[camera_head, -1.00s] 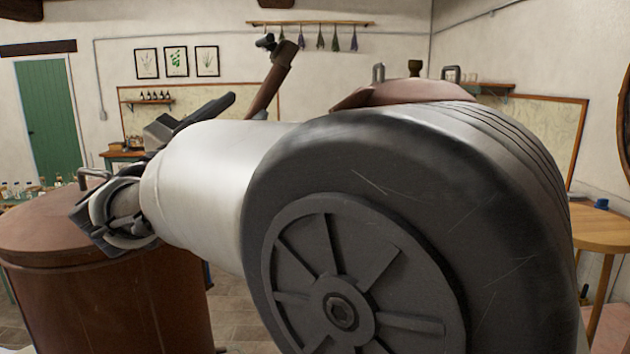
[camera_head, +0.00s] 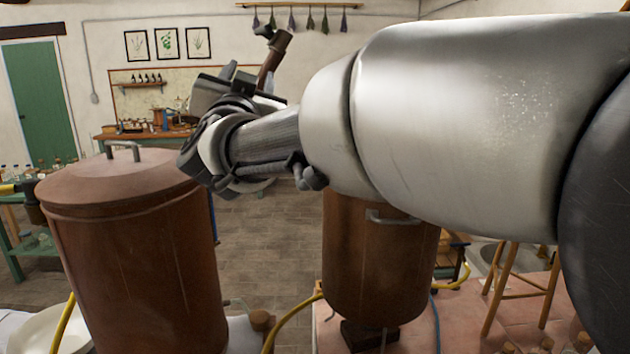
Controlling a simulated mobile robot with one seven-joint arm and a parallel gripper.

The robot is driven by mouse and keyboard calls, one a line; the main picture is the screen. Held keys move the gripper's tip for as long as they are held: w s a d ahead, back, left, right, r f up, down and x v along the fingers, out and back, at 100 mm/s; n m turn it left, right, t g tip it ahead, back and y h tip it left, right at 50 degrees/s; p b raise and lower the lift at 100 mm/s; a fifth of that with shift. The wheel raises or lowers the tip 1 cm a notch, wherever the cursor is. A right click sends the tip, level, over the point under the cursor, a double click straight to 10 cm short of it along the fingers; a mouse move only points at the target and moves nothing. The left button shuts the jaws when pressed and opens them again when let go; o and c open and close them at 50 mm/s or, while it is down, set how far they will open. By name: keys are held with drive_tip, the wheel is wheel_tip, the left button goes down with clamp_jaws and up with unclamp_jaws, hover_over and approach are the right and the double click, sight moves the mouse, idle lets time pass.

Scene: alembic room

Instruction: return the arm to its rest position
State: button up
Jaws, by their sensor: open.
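My arm fills the right and upper middle of the head view, with a silver link and a dark joint close to the camera. It reaches left to a ringed wrist. My gripper (camera_head: 232,82) shows as dark parts above this wrist, left of the middle. It is open, and I see nothing held in it. Its fingertips are partly hidden by the wrist and hard to make out. The gripper appears above and just right of the large copper vat's lid in the picture; I cannot tell the distance between them.
A large lidded copper vat (camera_head: 130,255) stands at front left. A second copper vessel (camera_head: 375,270) stands below my arm. A wooden stool (camera_head: 520,285) is at right. A green door (camera_head: 42,105) and a workbench (camera_head: 150,133) are behind. Tiled floor (camera_head: 265,240) lies open between the vats.

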drive_tip(key=s+d+f+n+g+p, duration=0.1)
drive_tip(key=s+d+f+g, duration=0.7)
drive_tip(key=s+d+f, duration=0.4)
drive_tip(key=s+d+f+n+g+h+p, duration=0.1)
drive_tip(key=s+d+f+n+g, duration=0.1)
drive_tip(key=s+d+f+g, duration=0.5)
drive_tip(key=s+d+f, duration=0.6)
drive_tip(key=s+f, duration=0.4)
drive_tip(key=shift+d+f+g, duration=0.2)
drive_tip(key=shift+f+g, duration=0.15)
drive_tip(key=shift+g, duration=0.05)
